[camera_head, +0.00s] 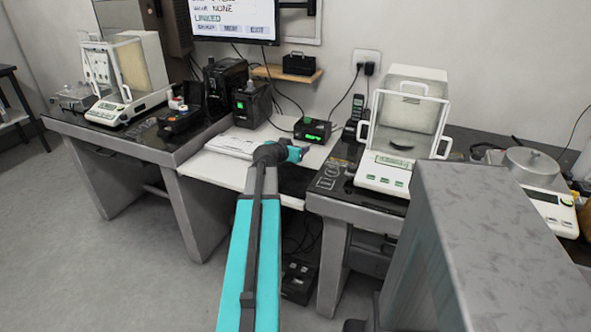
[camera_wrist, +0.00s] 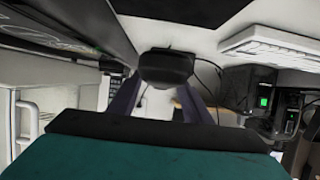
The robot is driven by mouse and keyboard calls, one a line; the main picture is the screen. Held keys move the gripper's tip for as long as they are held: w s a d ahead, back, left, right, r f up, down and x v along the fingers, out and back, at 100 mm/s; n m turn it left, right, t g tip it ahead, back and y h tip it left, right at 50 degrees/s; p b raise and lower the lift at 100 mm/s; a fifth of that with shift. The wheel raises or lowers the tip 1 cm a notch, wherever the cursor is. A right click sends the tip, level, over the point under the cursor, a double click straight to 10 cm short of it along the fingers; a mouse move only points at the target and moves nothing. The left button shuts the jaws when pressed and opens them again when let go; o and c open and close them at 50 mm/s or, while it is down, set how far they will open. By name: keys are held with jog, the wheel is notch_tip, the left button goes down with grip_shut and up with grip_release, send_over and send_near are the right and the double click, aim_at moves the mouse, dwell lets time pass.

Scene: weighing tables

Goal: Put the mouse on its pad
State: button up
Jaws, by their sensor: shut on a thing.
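The black mouse (camera_wrist: 167,67) is between the two fingers of my gripper (camera_wrist: 164,82) in the wrist view, and the gripper is shut on it. A flat black pad (camera_wrist: 185,10) shows at the top edge of the wrist view, apart from the mouse in the picture. In the head view, the dark pad (camera_head: 296,181) lies on the white middle desk, at its right front part. My gripper (camera_head: 300,150) is over that desk, above and behind the pad in the picture. I cannot make out the mouse in the head view.
A white keyboard (camera_head: 232,143) lies left on the middle desk, with a green-lit box (camera_head: 313,130) behind. Glass-cased balances stand on the left table (camera_head: 130,78) and right table (camera_head: 404,130). A grey block (camera_head: 480,230) fills the right foreground.

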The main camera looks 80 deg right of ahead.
send_over(297, 173)
jog(key=shift+a+f, duration=0.15)
jog(key=shift+f, duration=1.9)
jog(key=shift+f, duration=1.85)
jog(key=shift+f+b, duration=0.15)
jog(key=shift+b, duration=0.15)
jog(key=o, duration=1.1)
jog(key=shift+w+a+r, duration=0.1)
jog(key=shift+r, duration=0.1)
jog(key=v, duration=1.1)
jog(key=shift+a, duration=0.2)
jog(key=shift+w+a+r, duration=0.1)
jog(key=shift+a, duration=0.1)
